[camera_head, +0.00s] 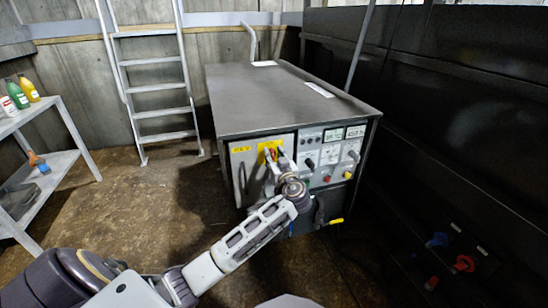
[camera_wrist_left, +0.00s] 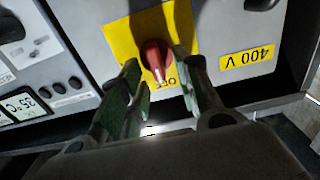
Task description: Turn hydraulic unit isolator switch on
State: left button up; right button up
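The isolator switch is a red knob (camera_wrist_left: 154,58) on a yellow plate (camera_wrist_left: 122,40) on the front panel of the grey hydraulic unit (camera_head: 285,98). In the head view the yellow plate (camera_head: 263,148) is partly hidden by my left gripper (camera_head: 275,164). In the left wrist view my left gripper (camera_wrist_left: 155,72) has its fingers apart, one on each side of the knob. A gap shows beside the knob; I cannot tell whether either finger touches it. Upside-down letters, seemingly OFF, show below the knob. My right gripper is not in view.
A yellow 400 V label (camera_wrist_left: 247,58) is beside the switch plate. Meters and buttons (camera_head: 328,155) fill the panel's right part. A yellow-tipped handle (camera_head: 336,221) sticks out lower down. A ladder (camera_head: 150,85) and a shelf with bottles (camera_head: 45,165) stand left; floor between is clear.

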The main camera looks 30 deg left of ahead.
pick_arm(q)
jog(key=c, duration=0.7)
grip_shut()
